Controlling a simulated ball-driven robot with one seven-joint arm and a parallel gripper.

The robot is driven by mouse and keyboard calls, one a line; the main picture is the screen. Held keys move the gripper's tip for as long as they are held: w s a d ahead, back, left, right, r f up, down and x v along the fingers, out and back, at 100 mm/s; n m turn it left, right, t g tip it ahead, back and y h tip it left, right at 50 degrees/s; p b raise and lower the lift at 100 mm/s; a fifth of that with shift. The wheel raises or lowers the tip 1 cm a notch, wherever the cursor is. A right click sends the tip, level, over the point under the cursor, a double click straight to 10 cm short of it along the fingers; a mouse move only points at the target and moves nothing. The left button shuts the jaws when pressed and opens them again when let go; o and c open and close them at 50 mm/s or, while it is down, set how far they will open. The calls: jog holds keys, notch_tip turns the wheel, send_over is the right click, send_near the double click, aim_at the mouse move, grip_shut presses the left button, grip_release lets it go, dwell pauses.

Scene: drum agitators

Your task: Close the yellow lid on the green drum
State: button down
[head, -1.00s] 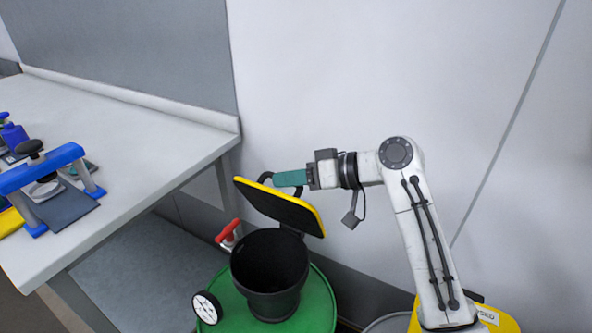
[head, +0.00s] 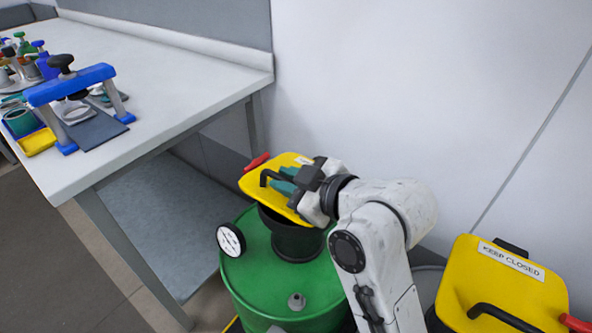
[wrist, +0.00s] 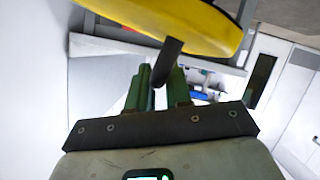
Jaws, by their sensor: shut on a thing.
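The yellow lid (head: 253,184) lies over the black funnel (head: 297,243) on top of the green drum (head: 250,268). My gripper (head: 280,181) is shut on the lid's black handle (head: 265,176). In the wrist view the green fingers (wrist: 156,85) close around the handle (wrist: 169,58), and the yellow lid (wrist: 185,18) crosses the top. My wrist hides the lid's right part.
A second yellow lid (head: 490,280), marked KEEP CLOSED, stands at lower right. A white round gauge (head: 231,240) and a grey cap (head: 297,301) sit on the drum. The white workbench (head: 190,105) at left holds a blue-framed press (head: 72,85). A red handle (head: 257,161) shows behind the lid.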

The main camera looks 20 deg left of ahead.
aim_at(282, 199)
jog(key=shift+s+a+f+n+t+b, duration=0.1)
jog(key=shift+s+f+n+t+b, duration=0.15)
jog(key=shift+f+b, duration=0.3)
jog(key=shift+s+a+f+n+t+b, duration=0.15)
jog(key=shift+f+n+b, duration=0.2)
jog(key=shift+f, duration=0.3)
jog(key=shift+s+d+f+n+t+b, duration=0.1)
jog(key=shift+s+f+n+t+b, duration=0.15)
jog(key=shift+f+b, duration=0.3)
jog(key=shift+f, duration=0.15)
jog(key=c, duration=1.1)
grip_release()
jog(key=p+v, duration=0.1)
jog(key=v, duration=0.9)
jog(key=shift+s+d+r, duration=0.1)
jog(key=shift+d+r, duration=0.1)
jog(key=shift+d, duration=0.05)
